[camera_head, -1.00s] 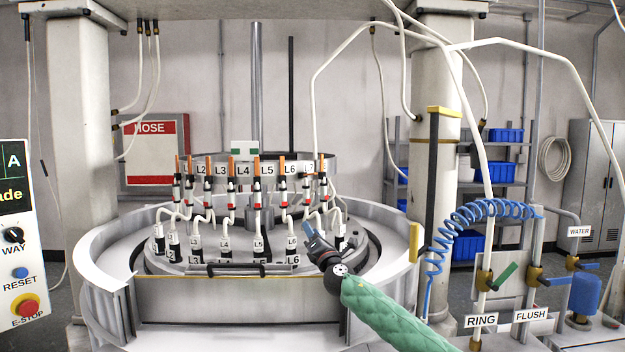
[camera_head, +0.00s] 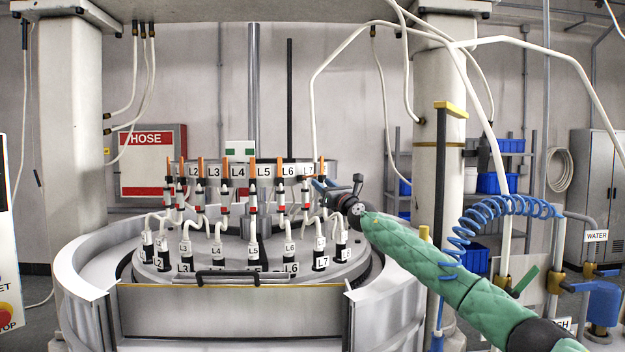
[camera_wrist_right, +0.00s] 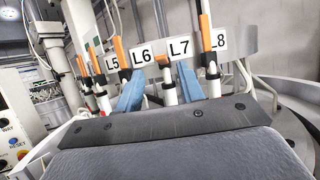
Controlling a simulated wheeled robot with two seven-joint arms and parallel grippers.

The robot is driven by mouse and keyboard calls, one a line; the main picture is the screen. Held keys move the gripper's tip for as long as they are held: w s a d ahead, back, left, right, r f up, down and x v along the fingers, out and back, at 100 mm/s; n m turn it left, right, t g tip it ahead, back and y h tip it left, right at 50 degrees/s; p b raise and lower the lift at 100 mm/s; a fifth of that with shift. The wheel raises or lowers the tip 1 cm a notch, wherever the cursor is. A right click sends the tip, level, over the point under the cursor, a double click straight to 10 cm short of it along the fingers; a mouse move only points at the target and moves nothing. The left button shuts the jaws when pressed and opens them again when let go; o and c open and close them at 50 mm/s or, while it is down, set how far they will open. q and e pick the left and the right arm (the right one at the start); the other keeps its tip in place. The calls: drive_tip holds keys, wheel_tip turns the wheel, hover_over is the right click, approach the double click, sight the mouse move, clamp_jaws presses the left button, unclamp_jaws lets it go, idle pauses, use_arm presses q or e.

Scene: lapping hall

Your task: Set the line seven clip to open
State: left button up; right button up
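The label plate L7 (camera_head: 307,171) is near the right end of the row of hose fittings on the round machine. My right gripper (camera_head: 320,186) reaches in from the right at fitting height. Its two blue fingers (camera_wrist_right: 160,88) are apart, one on each side of that white fitting. I cannot tell whether they touch it. My left gripper is not in view.
Neighbouring labels L6 (camera_wrist_right: 141,56) and L8 (camera_wrist_right: 218,40) with their fittings are close on both sides. White hoses loop below the row. A blue coiled hose (camera_head: 480,212) hangs right, close to my right arm. A post (camera_head: 440,180) stands behind the arm.

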sight(310, 176)
drive_tip(key=x, duration=0.5)
drive_tip(key=shift+w+f, duration=0.1)
drive_tip(key=shift+w, duration=0.25)
drive_tip(key=shift+w+a+r+h, duration=0.3)
drive_tip(key=shift+w+a, duration=0.2)
drive_tip(key=shift+w, duration=0.15)
clamp_jaws()
